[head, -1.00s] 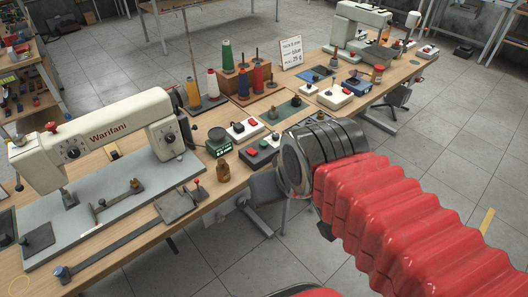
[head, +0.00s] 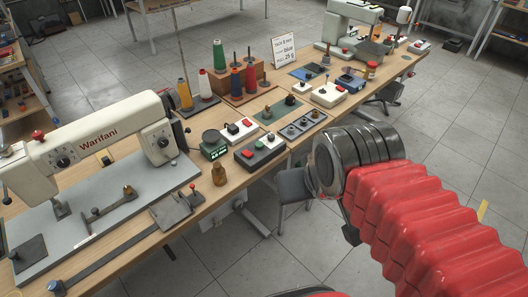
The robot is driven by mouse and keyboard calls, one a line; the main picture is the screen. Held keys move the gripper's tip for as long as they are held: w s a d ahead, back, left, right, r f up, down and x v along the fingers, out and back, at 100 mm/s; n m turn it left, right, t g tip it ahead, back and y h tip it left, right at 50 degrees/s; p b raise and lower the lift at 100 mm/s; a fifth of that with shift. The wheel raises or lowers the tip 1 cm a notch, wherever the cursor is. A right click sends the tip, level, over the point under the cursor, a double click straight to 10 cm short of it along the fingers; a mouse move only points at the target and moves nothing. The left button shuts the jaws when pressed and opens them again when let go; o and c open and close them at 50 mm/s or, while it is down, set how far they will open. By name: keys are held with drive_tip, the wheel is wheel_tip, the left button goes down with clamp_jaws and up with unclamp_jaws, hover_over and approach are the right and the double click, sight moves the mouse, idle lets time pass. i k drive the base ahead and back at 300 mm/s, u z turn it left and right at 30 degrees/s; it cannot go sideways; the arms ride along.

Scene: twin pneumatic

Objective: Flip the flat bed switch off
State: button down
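Several switch boxes stand on the wooden bench, and I cannot tell which one is the flat bed switch. A white box with a red and a dark button (head: 238,131) sits behind a dark grey box with a red and a pale button (head: 260,151). Another white box with a red button (head: 328,95) stands further back. The near cream sewing machine (head: 100,143) has a long flat grey bed (head: 95,230). My dark ringed wrist and red sleeve are right of the boxes, beyond the bench's front edge in the picture. My gripper's fingers do not show.
Thread spools (head: 220,53) stand behind. A second machine (head: 345,30) is at the far end. Open floor (head: 455,150) lies right.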

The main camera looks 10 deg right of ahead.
sight(246, 153)
drive_tip(key=z, duration=0.05)
drive_tip(key=i, duration=1)
drive_tip(key=u, duration=0.05)
